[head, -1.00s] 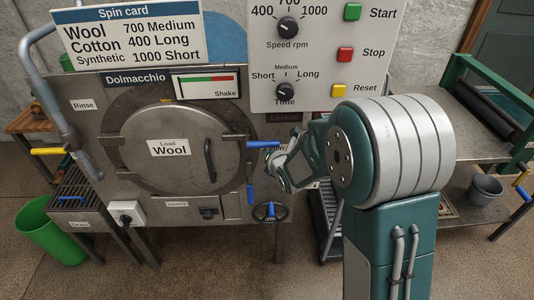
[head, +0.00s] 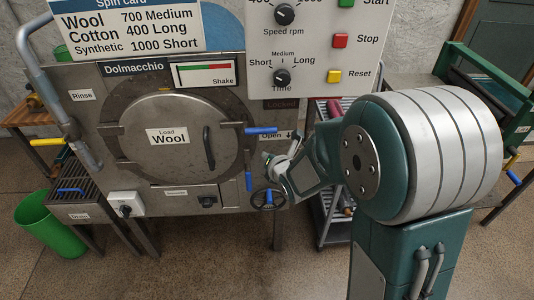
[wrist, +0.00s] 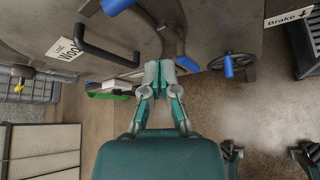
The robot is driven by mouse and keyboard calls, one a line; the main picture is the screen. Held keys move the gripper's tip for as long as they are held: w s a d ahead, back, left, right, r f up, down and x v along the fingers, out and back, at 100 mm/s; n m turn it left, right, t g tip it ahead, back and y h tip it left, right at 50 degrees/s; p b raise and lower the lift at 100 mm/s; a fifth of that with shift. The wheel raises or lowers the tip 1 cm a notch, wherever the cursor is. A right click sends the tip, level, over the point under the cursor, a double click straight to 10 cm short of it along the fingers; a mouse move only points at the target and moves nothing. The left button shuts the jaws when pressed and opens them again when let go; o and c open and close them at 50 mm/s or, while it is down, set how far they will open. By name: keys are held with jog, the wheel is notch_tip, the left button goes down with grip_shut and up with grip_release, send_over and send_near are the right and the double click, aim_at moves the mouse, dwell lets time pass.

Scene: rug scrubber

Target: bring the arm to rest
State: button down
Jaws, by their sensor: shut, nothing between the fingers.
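My gripper (wrist: 160,72) shows in the wrist view with its two fingertips together and nothing between them. In the head view my gripper (head: 272,160) is small, just right of the closed round door (head: 170,165) labelled "Load Wool". It is above and close to the dark handwheel with a blue knob (head: 268,198). In the wrist view the handwheel (wrist: 232,62) lies to the right of the fingertips and the door's black handle (wrist: 105,48) to the left. I cannot tell from these views whether the fingertips touch the machine front.
A blue-handled lever (head: 261,131) sticks out above my gripper. The control panel (head: 310,45) hangs above it at the right. A grey rack cart (head: 325,205) stands behind my arm. A green bin (head: 50,225) is at the far left. Open floor lies in front.

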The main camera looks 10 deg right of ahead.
jog(key=s+d+r+m+g+h, duration=0.1)
jog(key=s+d+r+m+h, duration=0.15)
jog(key=s+r+m, duration=0.45)
jog(key=s+d+r+m+g+h, duration=0.15)
jog(key=s+d+m, duration=0.25)
jog(key=m, duration=0.5)
jog(key=s+d+r+m+g, duration=0.1)
jog(key=s+r+m+g, duration=0.1)
jog(key=s+m, duration=0.6)
jog(key=s+d+r+m+g, duration=0.1)
jog(key=s+r+m+g, duration=0.1)
jog(key=s+m, duration=0.5)
jog(key=shift+s+r+m, duration=0.25)
jog(key=shift+s+m, duration=0.15)
jog(key=shift+s, duration=0.7)
jog(key=shift+d, duration=0.1)
